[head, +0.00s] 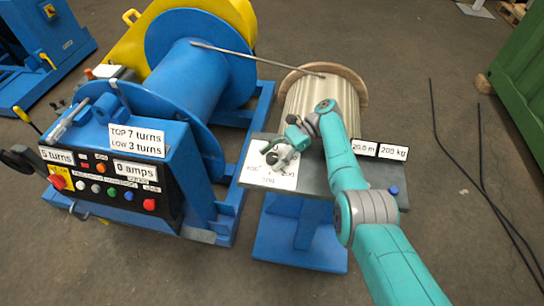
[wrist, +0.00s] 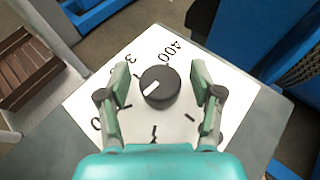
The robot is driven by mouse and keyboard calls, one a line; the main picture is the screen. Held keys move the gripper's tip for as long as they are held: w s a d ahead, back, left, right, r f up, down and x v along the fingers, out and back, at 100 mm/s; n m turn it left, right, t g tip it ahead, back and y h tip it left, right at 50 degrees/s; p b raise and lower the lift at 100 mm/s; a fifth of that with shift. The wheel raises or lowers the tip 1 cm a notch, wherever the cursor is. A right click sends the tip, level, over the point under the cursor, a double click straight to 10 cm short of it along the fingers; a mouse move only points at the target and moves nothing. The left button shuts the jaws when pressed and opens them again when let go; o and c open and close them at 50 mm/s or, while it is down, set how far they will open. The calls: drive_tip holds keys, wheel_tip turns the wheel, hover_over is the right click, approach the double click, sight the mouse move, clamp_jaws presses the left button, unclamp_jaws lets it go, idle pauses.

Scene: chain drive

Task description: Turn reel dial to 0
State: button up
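The reel dial (wrist: 160,88) is a round black knob with a white pointer line, on a white scale plate (wrist: 190,128) in the wrist view. The line lies toward the lower left of the knob. A 400 shows above the knob and other numbers to its left, partly hidden by a finger. My gripper (wrist: 161,92) is open, with one finger on each side of the knob and gaps between. In the head view my gripper (head: 277,148) is over the plate (head: 268,178) on the grey desk top; the knob there is hard to make out.
A wooden-ended reel (head: 325,95) stands behind the grey desk top (head: 318,188). A blue winch with a control panel (head: 105,188) stands to the left; its sign reads 0 amps. Signs reading 20.0 m and 200 kg (head: 380,149) and a blue button (head: 393,190) are on the right.

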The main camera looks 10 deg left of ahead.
drive_tip(key=shift+m+t+y, duration=0.4)
drive_tip(key=shift+t, duration=0.2)
